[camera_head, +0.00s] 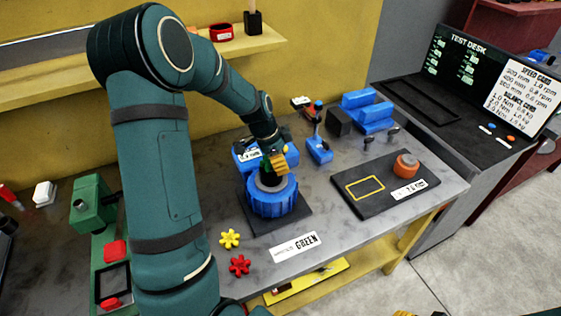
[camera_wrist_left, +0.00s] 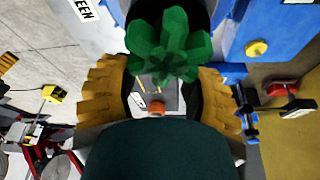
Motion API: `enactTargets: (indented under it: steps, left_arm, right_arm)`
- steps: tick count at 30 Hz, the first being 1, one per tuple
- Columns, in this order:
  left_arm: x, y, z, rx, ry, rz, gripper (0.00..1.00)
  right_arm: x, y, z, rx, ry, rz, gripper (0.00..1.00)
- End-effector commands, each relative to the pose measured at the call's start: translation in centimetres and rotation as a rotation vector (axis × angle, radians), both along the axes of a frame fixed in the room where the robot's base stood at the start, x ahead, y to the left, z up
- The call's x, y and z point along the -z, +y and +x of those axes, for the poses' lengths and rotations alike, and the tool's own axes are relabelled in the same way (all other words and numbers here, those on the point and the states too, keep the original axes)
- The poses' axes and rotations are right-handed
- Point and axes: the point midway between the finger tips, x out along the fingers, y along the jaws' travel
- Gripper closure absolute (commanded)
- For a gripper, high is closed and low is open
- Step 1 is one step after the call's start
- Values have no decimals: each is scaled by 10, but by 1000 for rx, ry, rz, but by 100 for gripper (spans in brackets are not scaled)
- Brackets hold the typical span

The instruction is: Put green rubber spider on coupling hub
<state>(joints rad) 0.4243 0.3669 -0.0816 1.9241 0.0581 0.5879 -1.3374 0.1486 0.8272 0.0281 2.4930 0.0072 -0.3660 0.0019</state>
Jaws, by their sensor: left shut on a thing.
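My left gripper (camera_head: 272,163) is directly over the blue coupling hub (camera_head: 271,205), its yellow fingertips close to the hub's grey top. It is shut on the green rubber spider (camera_wrist_left: 172,46), which sits between the yellow pads in the left wrist view. In the head view the fingers mostly hide the spider. Whether the spider touches the hub, I cannot tell. A yellow spider (camera_head: 229,238) and a red spider (camera_head: 240,265) lie on the bench in front of the hub. A yellow sliver at the bottom edge appears to be my right gripper (camera_head: 405,313); its fingers are mostly cut off.
A label reading GREEN (camera_head: 295,245) lies front right of the hub. A blue machine block (camera_head: 246,157) stands close behind it. A black plate (camera_head: 385,185) with an orange knob (camera_head: 406,164) is on the right. A green vise-like device (camera_head: 95,204) is at the left.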

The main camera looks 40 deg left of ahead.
Motion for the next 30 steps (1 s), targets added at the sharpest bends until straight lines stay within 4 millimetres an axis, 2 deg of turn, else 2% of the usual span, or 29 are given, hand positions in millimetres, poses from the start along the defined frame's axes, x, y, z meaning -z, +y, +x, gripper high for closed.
enactTargets:
  steps: [2, 14, 15, 17, 30]
  left_arm:
    - [7, 0, 0, 0, 1, 0, 84]
    - [11, 0, 0, 1, 0, 0, 84]
    - [10, 0, 0, 0, 0, 0, 32]
    - [9, 0, 0, 0, 0, 0, 12]
    - [3, 0, 0, 1, -1, 1, 12]
  right_arm:
    - [0, 0, 0, 0, 0, 0, 58]
    - [6, 0, 0, 0, 0, -1, 58]
    - [5, 0, 0, 0, 0, -1, 58]
    - [4, 0, 0, 0, 0, -1, 58]
    - [-2, 0, 0, 0, 0, 0, 58]
